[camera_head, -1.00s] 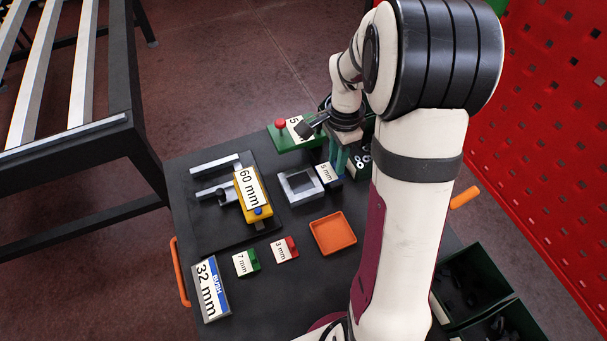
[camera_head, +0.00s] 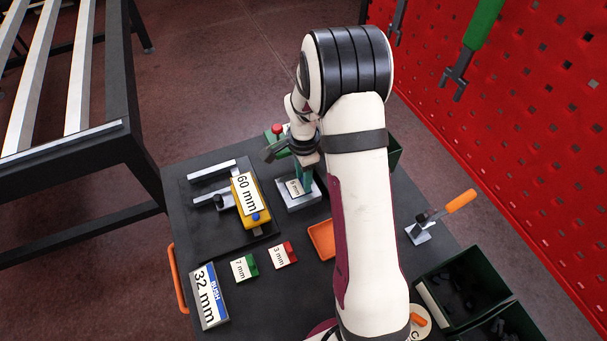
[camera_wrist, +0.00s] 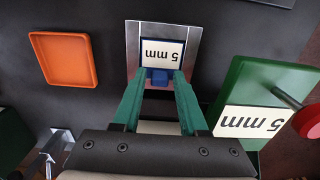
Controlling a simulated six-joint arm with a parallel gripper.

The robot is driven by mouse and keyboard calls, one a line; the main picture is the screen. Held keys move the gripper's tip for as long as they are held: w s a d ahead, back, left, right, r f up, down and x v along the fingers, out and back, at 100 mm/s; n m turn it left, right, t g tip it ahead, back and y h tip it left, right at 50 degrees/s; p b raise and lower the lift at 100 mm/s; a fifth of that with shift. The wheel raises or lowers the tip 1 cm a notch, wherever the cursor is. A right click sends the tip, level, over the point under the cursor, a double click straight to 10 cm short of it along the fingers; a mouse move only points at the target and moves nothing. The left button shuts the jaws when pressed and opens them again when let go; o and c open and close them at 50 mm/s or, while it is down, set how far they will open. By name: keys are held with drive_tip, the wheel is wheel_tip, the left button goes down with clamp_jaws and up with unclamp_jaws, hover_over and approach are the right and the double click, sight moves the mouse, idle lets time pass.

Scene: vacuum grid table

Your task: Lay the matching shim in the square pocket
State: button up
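The 5 mm shim is a dark blue plate with a white label (camera_wrist: 162,52) and a blue tab (camera_wrist: 159,77). In the wrist view my gripper (camera_wrist: 160,78) has its green fingers closed on both sides of that tab. The shim lines up inside the square opening of the grey metal pocket block (camera_wrist: 131,43). The head view also shows the label (camera_head: 295,187) over the pocket block (camera_head: 299,206); whether it rests on the pocket floor or hovers is unclear. A red 3 mm shim (camera_head: 291,251) and a green 7 mm shim (camera_head: 252,264) lie on the table.
A green block labelled 5 mm with a red knob (camera_wrist: 297,114) stands beside the pocket block. An orange tray (camera_wrist: 64,58) is on the other side. A yellow 60 mm piece (camera_head: 251,201) and a 32 mm bush box (camera_head: 209,297) stand left. A toggle clamp (camera_head: 437,220) stands right.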

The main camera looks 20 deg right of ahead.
drive_tip(key=shift+o, duration=0.7)
drive_tip(key=shift+r, duration=0.1)
wheel_tip(320, 180, up, 12)
drive_tip(key=s+a+r+n, duration=0.2)
drive_tip(key=s+a+n, duration=0.2)
drive_tip(key=s, duration=0.4)
drive_tip(key=s+a+r+n+y, duration=0.1)
drive_tip(key=s+a+n, duration=0.3)
drive_tip(key=s, duration=0.5)
drive_tip(key=s+a+r+n, duration=0.3)
drive_tip(key=s+a+n, duration=0.1)
drive_tip(key=s, duration=0.5)
drive_tip(key=shift+a+y, duration=0.25)
drive_tip(key=shift+y, duration=0.15)
